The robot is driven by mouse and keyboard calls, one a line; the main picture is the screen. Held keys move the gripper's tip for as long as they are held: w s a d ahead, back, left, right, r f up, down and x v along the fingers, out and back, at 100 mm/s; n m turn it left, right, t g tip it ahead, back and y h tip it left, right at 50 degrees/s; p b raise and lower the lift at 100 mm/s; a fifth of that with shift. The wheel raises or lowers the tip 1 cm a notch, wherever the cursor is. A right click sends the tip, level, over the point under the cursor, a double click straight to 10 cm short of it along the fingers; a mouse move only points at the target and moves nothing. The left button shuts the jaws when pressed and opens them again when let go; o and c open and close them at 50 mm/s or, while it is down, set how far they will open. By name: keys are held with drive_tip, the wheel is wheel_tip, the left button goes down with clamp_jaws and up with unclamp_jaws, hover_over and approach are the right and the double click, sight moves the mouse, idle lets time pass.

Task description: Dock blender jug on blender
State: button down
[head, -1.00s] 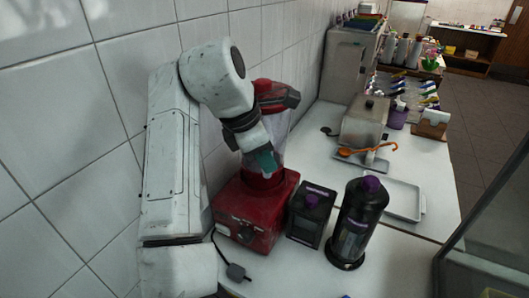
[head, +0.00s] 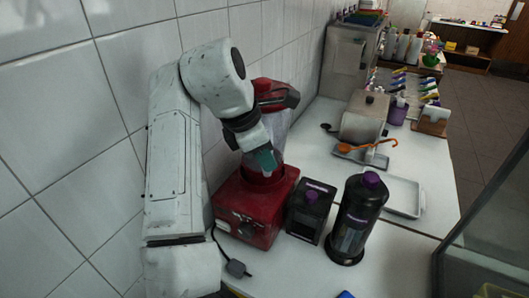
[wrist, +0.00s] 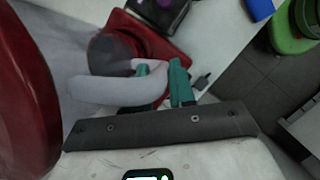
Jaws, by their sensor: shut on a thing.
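The blender jug (head: 278,125) is a clear greyish jug with a red and dark lid (head: 274,94). It leans a little, its lower end at the red collar on top of the blender base (head: 250,215); whether it is fully seated cannot be told. My gripper (head: 265,158) has teal fingers and is shut on the jug's pale handle. In the wrist view, the fingers (wrist: 166,80) close around the handle (wrist: 105,90). The lid (wrist: 25,95) fills the left edge there, and the red base (wrist: 160,45) shows beyond the jug.
A black square container (head: 310,212) and a tall black bottle (head: 357,220) with purple caps stand right of the base. A white tray (head: 402,196) lies behind them. The tiled wall (head: 90,100) is close on the left. A plugged cord (head: 236,267) lies in front.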

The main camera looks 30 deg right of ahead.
drive_tip(key=shift+f, duration=0.1)
drive_tip(key=c, duration=1.2)
unclamp_jaws()
drive_tip(key=shift+f, duration=0.15)
drive_tip(key=p+v, duration=0.7)
drive_tip(key=v, duration=0.4)
drive_tip(key=shift+p, duration=0.4)
drive_tip(key=shift+s, duration=0.1)
